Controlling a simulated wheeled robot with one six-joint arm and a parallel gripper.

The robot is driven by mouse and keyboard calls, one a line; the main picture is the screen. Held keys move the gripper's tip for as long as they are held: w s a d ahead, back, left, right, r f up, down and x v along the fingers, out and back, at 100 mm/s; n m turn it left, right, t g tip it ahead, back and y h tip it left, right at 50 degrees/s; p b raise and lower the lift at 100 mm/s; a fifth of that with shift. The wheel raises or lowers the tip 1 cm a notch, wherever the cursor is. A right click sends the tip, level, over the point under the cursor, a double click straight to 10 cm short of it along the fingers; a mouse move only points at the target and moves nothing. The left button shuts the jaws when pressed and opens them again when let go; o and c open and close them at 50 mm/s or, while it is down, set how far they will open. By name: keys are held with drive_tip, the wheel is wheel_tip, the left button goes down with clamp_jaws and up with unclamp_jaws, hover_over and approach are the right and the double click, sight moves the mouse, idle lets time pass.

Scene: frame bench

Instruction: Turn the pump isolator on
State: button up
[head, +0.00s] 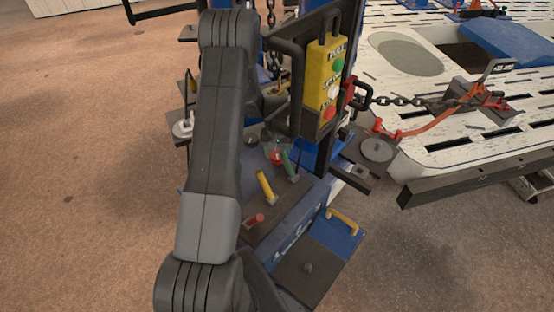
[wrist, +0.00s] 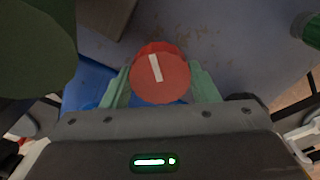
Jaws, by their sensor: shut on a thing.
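The pump isolator is a round red knob (wrist: 172,85) with a white bar on its face. In the wrist view the bar stands nearly upright, its top leaning slightly left. My gripper (wrist: 160,92) has its pale green fingers on either side of the knob and is shut on it. In the head view the red knob (head: 276,157) shows small behind my arm, beside the green lever. My arm hides much of the area around it, and any on or off marking cannot be read.
Green (head: 289,165), yellow (head: 266,187) and red (head: 254,220) levers stand on the bench close to the knob. A yellow button pendant (head: 324,78) hangs just above. A chain (head: 405,101) runs right to a slotted white platform (head: 440,145). Open floor lies left.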

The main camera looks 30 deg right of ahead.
drive_tip(key=m+b, duration=0.2)
drive_tip(key=m, duration=0.1)
drive_tip(key=shift+f+m, duration=0.1)
drive_tip(key=shift+m, duration=0.2)
drive_tip(key=shift+m+b, duration=1.15)
drive_tip(key=shift+m, duration=0.65)
drive_tip(key=o, duration=1)
